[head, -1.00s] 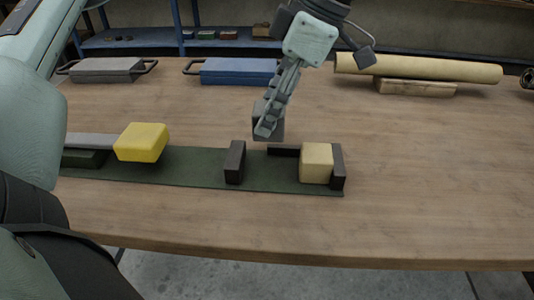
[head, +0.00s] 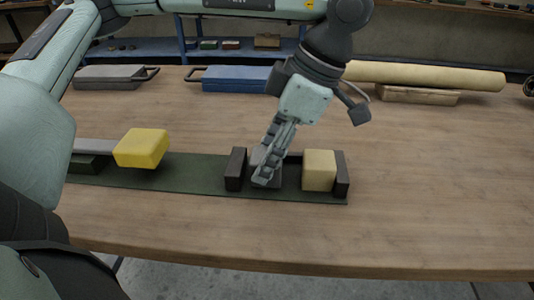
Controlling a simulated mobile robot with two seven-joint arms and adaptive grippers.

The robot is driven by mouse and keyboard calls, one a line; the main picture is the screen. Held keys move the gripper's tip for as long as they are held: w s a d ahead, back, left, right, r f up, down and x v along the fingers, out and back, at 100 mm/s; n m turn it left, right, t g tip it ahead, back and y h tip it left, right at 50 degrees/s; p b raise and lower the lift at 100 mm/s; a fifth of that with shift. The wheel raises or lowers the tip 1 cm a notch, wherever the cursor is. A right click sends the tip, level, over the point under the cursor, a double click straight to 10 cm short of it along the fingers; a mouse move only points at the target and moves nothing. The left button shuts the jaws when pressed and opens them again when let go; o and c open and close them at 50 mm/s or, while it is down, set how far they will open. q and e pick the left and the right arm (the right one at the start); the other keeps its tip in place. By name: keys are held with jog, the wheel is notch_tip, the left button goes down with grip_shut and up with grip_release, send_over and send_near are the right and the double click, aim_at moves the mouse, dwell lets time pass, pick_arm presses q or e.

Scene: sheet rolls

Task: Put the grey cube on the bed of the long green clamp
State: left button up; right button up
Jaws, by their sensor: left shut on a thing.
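The long green clamp (head: 205,182) lies along the front of the table. Its dark upright block (head: 235,169) stands across the bed, and a dark end stop (head: 342,174) is at the right end. A cream cube (head: 319,171) sits on the bed against that stop. My left gripper (head: 264,180) points down and is shut on the grey cube (head: 275,178), between the dark block and the cream cube. The fingers hide part of the grey cube. It is low over the bed; I cannot tell whether it touches. My right gripper is not in view.
A yellow block (head: 141,148) is at the clamp's left part. A grey plate (head: 108,77) and a blue plate (head: 236,79), both with handles, lie at the back. A cream roll (head: 440,75) rests on a wooden block (head: 418,95). The table's right side is clear.

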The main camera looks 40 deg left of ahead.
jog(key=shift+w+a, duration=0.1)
pick_arm(q)
jog(key=o, duration=1.3)
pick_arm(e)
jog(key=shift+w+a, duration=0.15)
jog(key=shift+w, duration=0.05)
pick_arm(q)
jog(key=shift+r, duration=0.1)
jog(key=v, duration=0.5)
jog(key=shift+p, duration=0.35)
jog(key=shift+p+v, duration=0.8)
jog(key=shift+v, duration=2.65)
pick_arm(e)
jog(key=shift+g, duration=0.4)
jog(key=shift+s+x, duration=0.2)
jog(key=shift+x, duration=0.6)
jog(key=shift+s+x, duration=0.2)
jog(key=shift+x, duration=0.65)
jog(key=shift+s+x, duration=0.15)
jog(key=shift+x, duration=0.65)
